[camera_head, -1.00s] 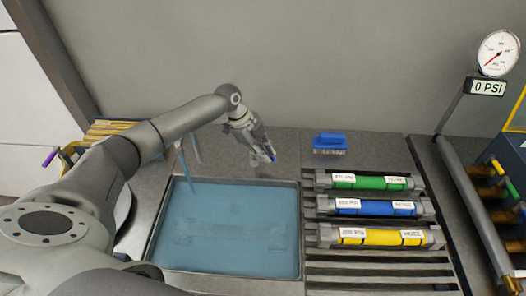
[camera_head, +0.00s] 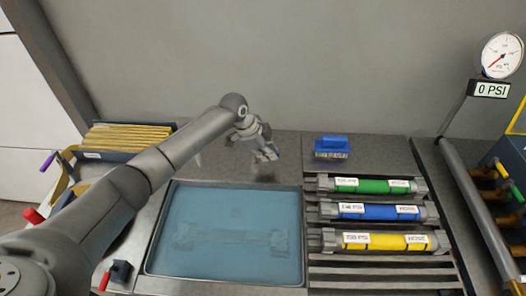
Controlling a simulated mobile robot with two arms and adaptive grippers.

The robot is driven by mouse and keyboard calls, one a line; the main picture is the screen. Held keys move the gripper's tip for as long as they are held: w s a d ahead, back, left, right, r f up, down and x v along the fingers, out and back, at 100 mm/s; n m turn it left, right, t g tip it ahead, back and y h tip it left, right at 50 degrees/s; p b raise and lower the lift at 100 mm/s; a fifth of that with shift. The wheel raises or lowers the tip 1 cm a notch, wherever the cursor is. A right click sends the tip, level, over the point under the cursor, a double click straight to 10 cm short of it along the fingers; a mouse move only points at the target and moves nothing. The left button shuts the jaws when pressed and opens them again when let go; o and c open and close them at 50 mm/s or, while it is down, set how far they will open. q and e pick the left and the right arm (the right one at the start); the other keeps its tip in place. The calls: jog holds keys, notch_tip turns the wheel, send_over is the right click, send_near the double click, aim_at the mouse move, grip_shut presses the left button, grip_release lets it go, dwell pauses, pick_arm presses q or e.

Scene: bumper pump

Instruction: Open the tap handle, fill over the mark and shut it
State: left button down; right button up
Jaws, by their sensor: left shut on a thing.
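The sink basin (camera_head: 160,262) sits at the center front and holds blue water (camera_head: 240,215). A faint long shape lies under the water. My left gripper (camera_head: 270,155) is behind the basin's back right part, near the wall, and is shut on a small part with a blue bit at its tip, seemingly the tap handle (camera_head: 277,154). The fingers hide most of that part. A pale bit of the tap (camera_head: 198,160) may show beside my forearm; my arm hides the rest. I cannot make out the fill mark. My right gripper is not in view.
A gauge (camera_head: 502,54) reading 0 PSI is at the far right. A bin with yellow strips (camera_head: 125,135) is back left.

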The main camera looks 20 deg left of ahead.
pick_arm(q)
jog(key=c, duration=1.4)
grip_release()
jog(key=shift+c, duration=0.2)
jog(key=v, duration=1.2)
